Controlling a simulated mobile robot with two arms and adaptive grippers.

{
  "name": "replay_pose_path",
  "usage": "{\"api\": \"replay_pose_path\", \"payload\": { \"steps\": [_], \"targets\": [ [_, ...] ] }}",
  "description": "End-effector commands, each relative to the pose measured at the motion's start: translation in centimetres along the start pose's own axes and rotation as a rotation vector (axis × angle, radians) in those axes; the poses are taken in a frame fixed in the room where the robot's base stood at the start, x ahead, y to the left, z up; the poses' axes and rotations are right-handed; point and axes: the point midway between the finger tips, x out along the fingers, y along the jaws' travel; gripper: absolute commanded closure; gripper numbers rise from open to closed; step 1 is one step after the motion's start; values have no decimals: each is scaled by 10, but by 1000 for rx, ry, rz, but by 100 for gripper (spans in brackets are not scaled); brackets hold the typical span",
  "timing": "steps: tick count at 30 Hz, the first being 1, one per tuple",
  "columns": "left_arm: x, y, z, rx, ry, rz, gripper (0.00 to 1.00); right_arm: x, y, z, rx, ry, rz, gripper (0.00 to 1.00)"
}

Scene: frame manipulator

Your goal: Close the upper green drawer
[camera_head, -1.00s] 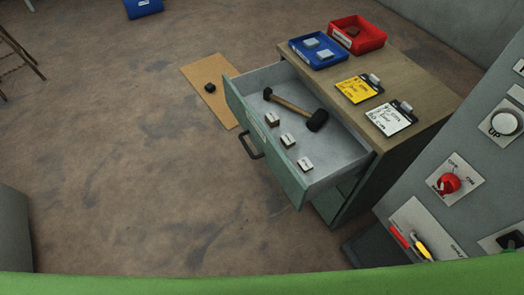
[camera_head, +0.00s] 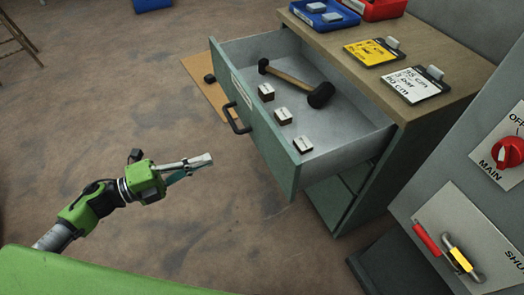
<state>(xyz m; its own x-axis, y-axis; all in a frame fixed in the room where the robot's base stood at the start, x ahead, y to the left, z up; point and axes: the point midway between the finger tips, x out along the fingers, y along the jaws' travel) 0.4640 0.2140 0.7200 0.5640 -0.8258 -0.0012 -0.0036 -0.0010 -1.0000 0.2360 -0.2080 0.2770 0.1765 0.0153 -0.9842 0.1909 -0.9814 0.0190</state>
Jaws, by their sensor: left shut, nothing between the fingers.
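The upper green drawer (camera_head: 268,140) is pulled well out of the cabinet, toward the left. Its black handle (camera_head: 236,118) is on the front face. Inside lie a hammer (camera_head: 296,84) with a wooden handle and black head, and three small blocks (camera_head: 283,116). My left gripper (camera_head: 210,160) is shut and empty, left of the drawer front and below the handle in the picture, apart from both. My right gripper is not in view.
The wooden cabinet top (camera_head: 436,60) carries a blue bin (camera_head: 325,22), a red bin (camera_head: 375,10), a yellow card (camera_head: 371,52) and a white card (camera_head: 414,84). A grey control panel (camera_head: 470,190) stands at the right.

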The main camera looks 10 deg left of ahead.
Motion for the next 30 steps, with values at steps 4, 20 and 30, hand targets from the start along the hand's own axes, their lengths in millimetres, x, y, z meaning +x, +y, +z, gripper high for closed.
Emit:
{"api": "replay_pose_path", "payload": {
  "steps": [4,20,30],
  "targets": [
    [12,-3,-2,9,10,-2,100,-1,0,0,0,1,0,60],
    [116,-3,-2,5,6,-4,100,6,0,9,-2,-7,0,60],
    [140,-2,-2,4,5,-1,100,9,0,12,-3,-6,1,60]
  ]
}}
